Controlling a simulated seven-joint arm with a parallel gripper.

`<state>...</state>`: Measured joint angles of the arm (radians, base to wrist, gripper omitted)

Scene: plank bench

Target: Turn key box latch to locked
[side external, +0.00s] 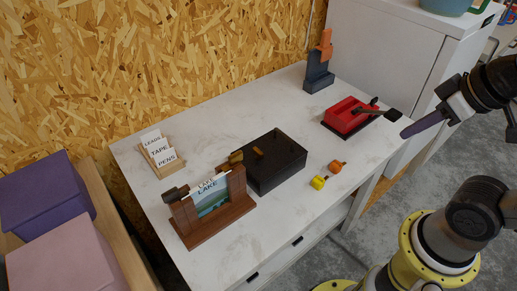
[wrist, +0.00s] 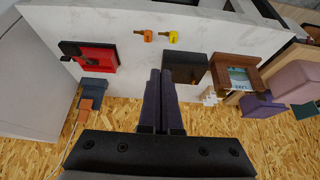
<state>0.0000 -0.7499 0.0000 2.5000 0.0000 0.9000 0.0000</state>
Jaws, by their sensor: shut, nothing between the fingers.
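No key box is marked as such, so I cannot tell which box it is. A red box (side external: 346,116) on a black base, with a dark lever on top, stands near the bench's right end; it also shows in the wrist view (wrist: 97,57). A black box (side external: 283,170) with a brass-coloured piece on its lid stands mid-bench and shows in the wrist view (wrist: 190,73). I cannot read either part's latch position. My gripper (side external: 406,132), with dark purple fingers, is shut and empty, to the right of the red box and apart from it. Its fingers show in the wrist view (wrist: 160,72).
A picture stand (side external: 213,222) stands at the front left, a card holder (side external: 160,156) behind it. Orange (side external: 336,166) and yellow (side external: 318,182) knobbed pieces lie near the front edge. A blue-grey and orange stacked object (side external: 318,80) stands at the back right. The bench's middle back is clear.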

